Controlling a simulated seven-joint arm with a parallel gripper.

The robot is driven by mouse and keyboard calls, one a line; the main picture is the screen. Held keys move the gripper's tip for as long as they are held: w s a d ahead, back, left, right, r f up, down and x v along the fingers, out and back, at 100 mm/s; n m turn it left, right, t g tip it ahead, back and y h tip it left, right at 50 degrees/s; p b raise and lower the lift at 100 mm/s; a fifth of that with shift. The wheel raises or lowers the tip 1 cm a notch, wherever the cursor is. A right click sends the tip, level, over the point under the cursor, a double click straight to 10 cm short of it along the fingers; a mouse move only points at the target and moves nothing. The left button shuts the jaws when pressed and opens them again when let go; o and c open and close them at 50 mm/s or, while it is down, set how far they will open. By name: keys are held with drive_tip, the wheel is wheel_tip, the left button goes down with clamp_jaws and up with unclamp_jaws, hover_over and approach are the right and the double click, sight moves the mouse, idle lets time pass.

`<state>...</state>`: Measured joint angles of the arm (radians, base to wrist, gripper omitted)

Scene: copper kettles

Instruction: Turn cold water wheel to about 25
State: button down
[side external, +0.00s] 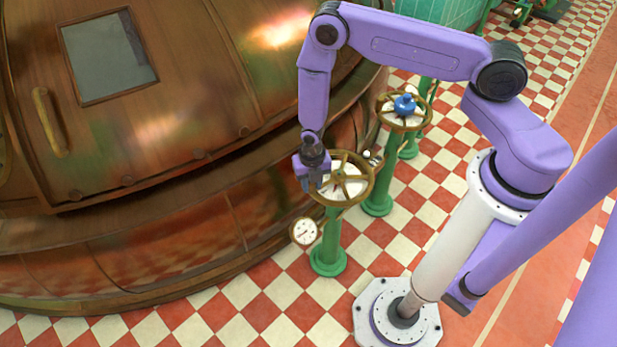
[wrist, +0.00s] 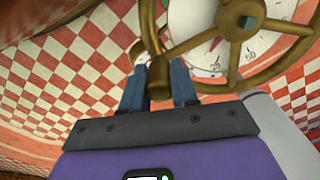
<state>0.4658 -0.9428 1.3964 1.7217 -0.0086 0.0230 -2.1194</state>
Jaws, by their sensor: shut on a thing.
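A brass handwheel (side external: 343,179) tops a green post, over a white dial. In the wrist view, the wheel (wrist: 240,18) has a small teal square at its hub. The dial (wrist: 208,58) shows 25 and 50, with a red mark near the 25 side. My gripper (side external: 312,184) is at the wheel's left rim. In the wrist view, the blue fingers of my gripper (wrist: 158,88) are shut on a brass part of the rim where a spoke meets it. A second brass wheel with a blue hub (side external: 405,104) stands behind. I cannot read which wheel is labelled cold water.
A large copper kettle (side external: 190,120) fills the left, close to the wheel. A round gauge (side external: 305,232) sits low beside the green post (side external: 328,259). The red-and-white checkered floor (side external: 265,310) is clear at the front.

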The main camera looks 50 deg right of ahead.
drive_tip(key=shift+s+n, duration=1.7)
drive_tip(key=shift+n, duration=0.2)
drive_tip(key=c, duration=0.9)
unclamp_jaws()
drive_tip(key=shift+o, duration=0.2)
wheel_tip(320, 180, up, 12)
